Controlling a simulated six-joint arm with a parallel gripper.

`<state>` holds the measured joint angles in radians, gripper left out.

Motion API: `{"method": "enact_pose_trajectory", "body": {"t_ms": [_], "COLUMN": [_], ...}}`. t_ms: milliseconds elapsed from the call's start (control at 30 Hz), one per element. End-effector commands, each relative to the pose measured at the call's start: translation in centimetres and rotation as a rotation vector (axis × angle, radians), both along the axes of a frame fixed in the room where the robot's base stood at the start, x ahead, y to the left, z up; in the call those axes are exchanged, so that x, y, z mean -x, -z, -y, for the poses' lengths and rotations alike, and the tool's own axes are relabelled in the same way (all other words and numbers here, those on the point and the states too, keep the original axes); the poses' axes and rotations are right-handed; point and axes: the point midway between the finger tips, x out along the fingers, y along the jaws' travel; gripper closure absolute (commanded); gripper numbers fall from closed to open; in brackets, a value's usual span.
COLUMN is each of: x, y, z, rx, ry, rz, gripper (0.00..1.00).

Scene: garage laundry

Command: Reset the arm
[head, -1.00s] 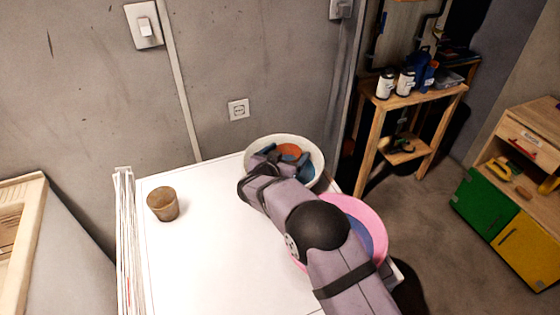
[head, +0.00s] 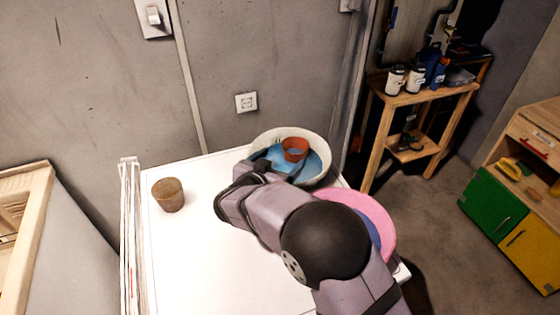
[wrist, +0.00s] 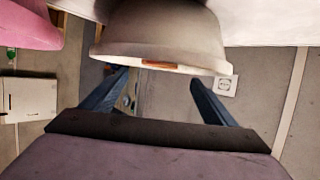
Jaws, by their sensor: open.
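My gripper (head: 277,167) is open at the near rim of a white basin (head: 322,143) at the back of the white table top. In the wrist view its two blue fingers (wrist: 158,87) stand apart with nothing between them. An orange-brown pot (head: 294,150) sits inside the basin on something blue (head: 313,164), just beyond the fingertips. The basin (wrist: 158,40) fills the upper middle of the wrist view, with a sliver of orange at its rim. My arm reaches in from the lower right.
A brown cup (head: 168,196) stands on the white table top (head: 190,265) at left. A pink basin (head: 385,222) is partly hidden behind my arm at right. A wooden shelf (head: 425,95) with bottles stands beyond. The table's left-middle area is clear.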

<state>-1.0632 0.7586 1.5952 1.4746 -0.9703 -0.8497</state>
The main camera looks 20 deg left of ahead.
Motion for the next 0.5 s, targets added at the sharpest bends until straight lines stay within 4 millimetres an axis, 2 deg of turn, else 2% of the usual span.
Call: {"method": "enact_pose_trajectory", "body": {"t_ms": [400, 500], "x": [0.02, -0.26], "y": [-0.02, -0.59], "z": [-0.02, -0.01], "rx": [0.0, -0.01], "ry": [0.0, -0.013], "rz": [0.0, -0.002], "gripper": [0.2, 0.2]}}
